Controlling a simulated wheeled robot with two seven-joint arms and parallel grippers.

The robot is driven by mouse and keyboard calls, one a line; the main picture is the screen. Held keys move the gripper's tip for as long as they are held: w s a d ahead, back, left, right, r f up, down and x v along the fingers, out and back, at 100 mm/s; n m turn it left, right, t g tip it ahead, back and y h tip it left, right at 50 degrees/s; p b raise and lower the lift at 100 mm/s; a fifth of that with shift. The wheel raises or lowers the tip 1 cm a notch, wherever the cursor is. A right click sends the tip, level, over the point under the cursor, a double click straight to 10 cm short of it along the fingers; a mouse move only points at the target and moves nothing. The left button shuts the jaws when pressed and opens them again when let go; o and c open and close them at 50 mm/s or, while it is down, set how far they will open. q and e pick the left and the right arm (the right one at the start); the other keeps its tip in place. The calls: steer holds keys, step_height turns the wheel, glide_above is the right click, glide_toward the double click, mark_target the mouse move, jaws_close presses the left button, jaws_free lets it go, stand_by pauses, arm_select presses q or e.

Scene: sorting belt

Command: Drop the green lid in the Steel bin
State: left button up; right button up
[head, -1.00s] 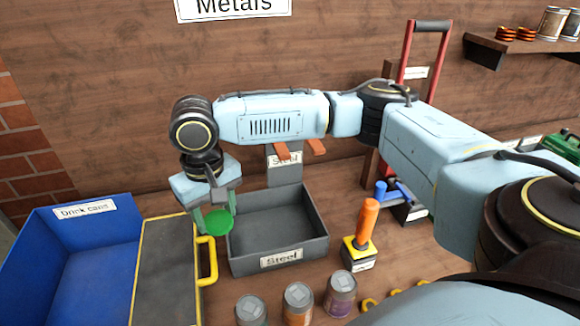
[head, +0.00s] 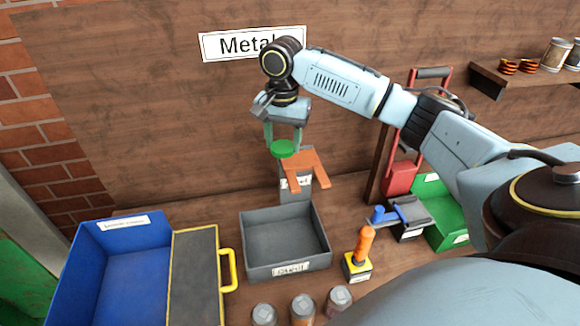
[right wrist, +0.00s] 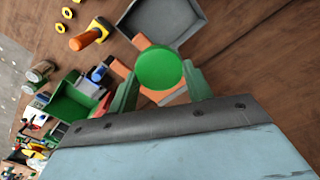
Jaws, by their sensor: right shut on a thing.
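The green lid (head: 284,149) is a round green disc held between the fingers of my right gripper (head: 284,140). My right gripper is shut on it, high in front of the back wall. In the head view the lid shows above the Steel bin, close to an orange-brown bracket. The lid also shows in the right wrist view (right wrist: 159,68). The Steel bin (head: 290,272) is a dark grey open box with a white label on its front, and it looks empty. It also shows at the top of the right wrist view (right wrist: 203,30). My left gripper is out of view.
The orange-brown bracket (head: 305,165) stands on a grey post behind the bin. A blue bin (head: 128,265) is to the left. A joystick with an orange handle (head: 363,245) is to the right. Several cans (head: 303,308) stand in front. A green bin (head: 440,212) is further right.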

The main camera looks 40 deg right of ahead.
steer(key=shift+s+d+r+m+p, duration=0.1)
steer(key=shift+d+r+m+p, duration=0.2)
steer(key=shift+d+r+m, duration=0.25)
steer(key=shift+d+f, duration=0.15)
steer(key=shift+f, duration=2.95)
steer(key=o, duration=1.1)
steer(key=shift+c, duration=0.2)
steer(key=shift+r, duration=0.15)
step_height(320, 180, up, 13)
steer(key=b, duration=0.1)
